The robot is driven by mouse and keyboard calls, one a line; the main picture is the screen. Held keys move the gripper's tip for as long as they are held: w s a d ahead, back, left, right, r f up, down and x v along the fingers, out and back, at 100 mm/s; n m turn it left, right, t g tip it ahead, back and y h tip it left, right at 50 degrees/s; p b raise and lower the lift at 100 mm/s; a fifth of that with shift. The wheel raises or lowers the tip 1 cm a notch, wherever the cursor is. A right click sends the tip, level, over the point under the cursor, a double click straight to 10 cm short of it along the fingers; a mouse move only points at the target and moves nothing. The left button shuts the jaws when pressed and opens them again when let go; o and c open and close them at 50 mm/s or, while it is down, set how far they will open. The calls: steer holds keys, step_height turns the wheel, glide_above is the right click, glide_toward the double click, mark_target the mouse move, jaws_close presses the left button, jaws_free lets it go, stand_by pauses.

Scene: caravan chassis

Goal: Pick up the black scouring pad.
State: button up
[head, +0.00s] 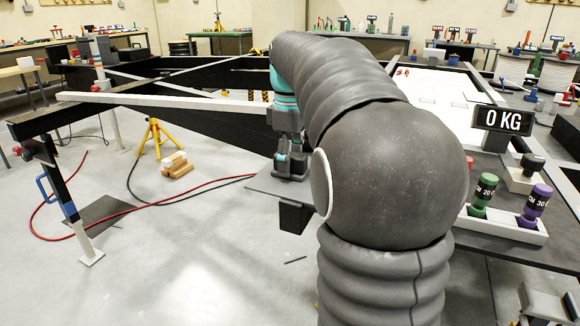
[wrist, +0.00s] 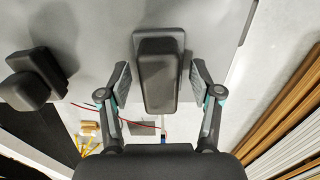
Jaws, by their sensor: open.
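A dark, rounded block on a wider flat base, which looks like the black scouring pad (wrist: 158,85), is in the upper middle of the wrist view. My gripper (wrist: 160,78) is open, with one finger on each side of this block. A gap shows on both sides, and nothing is gripped. In the head view my gripper (head: 291,177) points down just above a grey plate (head: 262,184). I cannot make out the pad there, as my gripper and arm cover that spot.
A second dark knobbed piece (wrist: 30,82) stands to the left in the wrist view. Brown and white strips (wrist: 285,110) lie to the right. In the head view a white beam (head: 165,101) crosses to the left of my gripper. A yellow stand (head: 154,138) is on the floor.

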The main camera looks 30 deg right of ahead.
mark_target(296, 154)
jaws_close()
steer(key=shift+r, duration=0.55)
steer(key=r, duration=0.2)
steer(key=d+r, duration=0.1)
steer(key=shift+s+r+p, duration=0.3)
steer(key=shift+r+p, duration=0.1)
steer(key=s+d+r, duration=0.6)
steer(key=d, duration=0.2)
steer(key=shift+s+p, duration=0.3)
steer(key=shift+d+r, duration=0.1)
